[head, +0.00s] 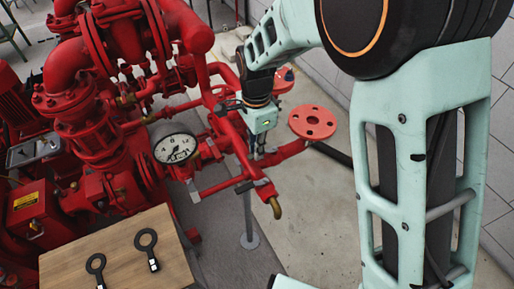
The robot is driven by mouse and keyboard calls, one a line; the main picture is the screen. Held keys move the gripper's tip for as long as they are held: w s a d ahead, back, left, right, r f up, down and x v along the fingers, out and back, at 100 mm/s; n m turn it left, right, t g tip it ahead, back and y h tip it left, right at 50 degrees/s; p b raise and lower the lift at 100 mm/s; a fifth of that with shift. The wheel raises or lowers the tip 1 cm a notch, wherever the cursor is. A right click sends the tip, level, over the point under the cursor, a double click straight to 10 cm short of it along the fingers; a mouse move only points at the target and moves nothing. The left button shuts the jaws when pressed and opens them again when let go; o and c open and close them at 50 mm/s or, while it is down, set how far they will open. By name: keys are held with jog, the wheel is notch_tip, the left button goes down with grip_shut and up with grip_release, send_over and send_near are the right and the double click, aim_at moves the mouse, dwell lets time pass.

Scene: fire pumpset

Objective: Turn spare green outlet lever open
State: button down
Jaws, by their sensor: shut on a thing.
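My gripper (257,153) is in the head view, right of centre, reaching down over the red pipework beside the outlet pipes. Its fingers are small and partly hidden by the pale green gripper body, and they are shut at the outlet valve. The spare green outlet lever is hidden at the fingers, and I cannot make out its angle. A red outlet pipe (290,150) runs past the fingers to a round orange-red flange (313,122) on the right.
A pressure gauge (177,147) sits left of my gripper. A wooden table (75,262) with two black ring-ended tools stands at the lower left.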

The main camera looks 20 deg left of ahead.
jog(key=c, duration=1.9)
grip_release()
notch_tip(320, 180, up, 12)
jog(key=shift+w, duration=0.1)
